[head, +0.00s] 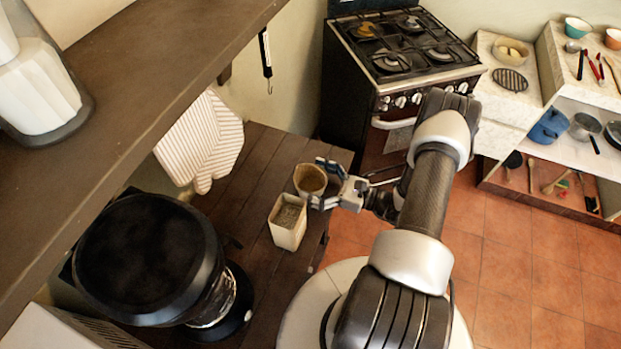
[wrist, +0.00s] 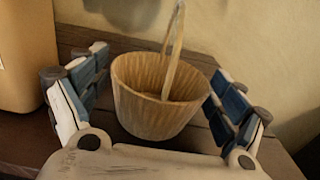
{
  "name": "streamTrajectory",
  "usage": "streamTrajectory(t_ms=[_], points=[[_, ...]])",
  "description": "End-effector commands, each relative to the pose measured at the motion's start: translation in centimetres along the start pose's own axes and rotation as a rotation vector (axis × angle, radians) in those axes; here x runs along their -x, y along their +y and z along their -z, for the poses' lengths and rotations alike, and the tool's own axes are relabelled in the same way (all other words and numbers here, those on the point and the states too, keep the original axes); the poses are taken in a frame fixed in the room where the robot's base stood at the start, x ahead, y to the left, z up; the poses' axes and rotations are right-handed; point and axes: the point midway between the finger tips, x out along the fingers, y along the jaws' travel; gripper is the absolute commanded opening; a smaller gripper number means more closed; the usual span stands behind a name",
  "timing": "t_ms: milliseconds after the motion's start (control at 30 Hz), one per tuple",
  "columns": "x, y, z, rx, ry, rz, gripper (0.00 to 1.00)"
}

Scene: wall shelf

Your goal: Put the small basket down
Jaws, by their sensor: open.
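The small basket (head: 311,178) is a tan, ribbed, round tub with a thin upright handle. It appears upright on the dark wooden table (head: 262,160), though its base contact is partly hidden. In the wrist view the basket (wrist: 150,110) sits between the two spread fingers of my gripper (wrist: 160,64), with a gap visible on each side. In the head view my gripper (head: 322,183) reaches in from the right around the basket and is open.
A cream square container (head: 288,222) stands close beside the basket, towards the front. A black coffee machine (head: 150,260) is at the lower left. A striped oven mitt (head: 200,140) hangs behind. A wall shelf (head: 130,110) overhangs the left side. A stove (head: 400,60) stands beyond the table.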

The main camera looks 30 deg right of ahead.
Motion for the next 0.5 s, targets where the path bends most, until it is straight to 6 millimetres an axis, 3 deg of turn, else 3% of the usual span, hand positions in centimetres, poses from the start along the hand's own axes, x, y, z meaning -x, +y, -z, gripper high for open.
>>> streamTrajectory(t_ms=[300,500], points=[[7.1,-0.2,0.0,0.001,0.000,0.008,0.90],[10.1,-0.1,0.1,0.001,0.000,0.005,0.90]])
